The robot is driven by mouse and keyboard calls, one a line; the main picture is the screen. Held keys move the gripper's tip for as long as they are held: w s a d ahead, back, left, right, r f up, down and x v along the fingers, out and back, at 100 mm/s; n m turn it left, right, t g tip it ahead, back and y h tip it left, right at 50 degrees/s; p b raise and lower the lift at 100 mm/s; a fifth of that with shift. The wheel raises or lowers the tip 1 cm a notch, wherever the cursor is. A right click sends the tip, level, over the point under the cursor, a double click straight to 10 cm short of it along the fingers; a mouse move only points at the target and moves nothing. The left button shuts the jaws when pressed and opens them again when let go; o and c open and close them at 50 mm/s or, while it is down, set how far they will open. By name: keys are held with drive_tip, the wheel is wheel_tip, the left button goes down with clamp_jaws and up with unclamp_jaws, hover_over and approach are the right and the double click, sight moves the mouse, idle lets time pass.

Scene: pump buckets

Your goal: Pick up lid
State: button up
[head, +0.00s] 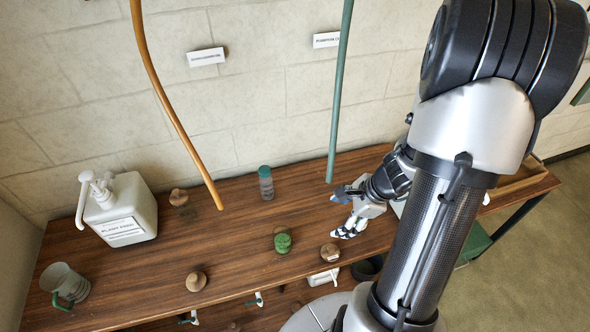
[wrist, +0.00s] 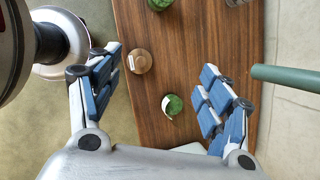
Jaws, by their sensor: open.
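Small round pieces that look like lids or knobs lie on the wooden table (head: 150,262); I cannot tell which is the lid. A brown one (head: 330,252) sits near the front edge and shows in the wrist view (wrist: 140,61) beside the left finger. A green one (head: 282,242) is left of it. Another green piece with a pale edge (wrist: 172,105) lies below my gripper, between the fingers in the wrist view; my gripper mostly hides it in the head view. My gripper (head: 346,212), in the wrist view too (wrist: 160,84), is open and empty above the table.
A white pump jug (head: 122,212), a grey mug with green handle (head: 66,285), and a teal-capped bottle (head: 265,183) stand on the table. More brown knobs (head: 196,281) lie at left. An orange hose (head: 172,105) and a green hose (head: 340,92) hang near the wall.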

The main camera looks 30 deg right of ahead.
drive_tip(key=s+d+f+m, duration=0.4)
drive_tip(key=s+f+m, duration=0.1)
drive_tip(key=f, duration=0.1)
drive_tip(key=b, duration=0.5)
approach(334, 249)
drive_tip(key=x, duration=0.5)
drive_tip(key=shift+w+d, duration=0.1)
drive_tip(key=shift+w, duration=0.05)
drive_tip(key=b+x, duration=0.2)
drive_tip(key=x, duration=0.3)
drive_tip(key=shift+f, duration=0.25)
drive_tip(key=shift+c, duration=0.3)
drive_tip(key=c, duration=0.8)
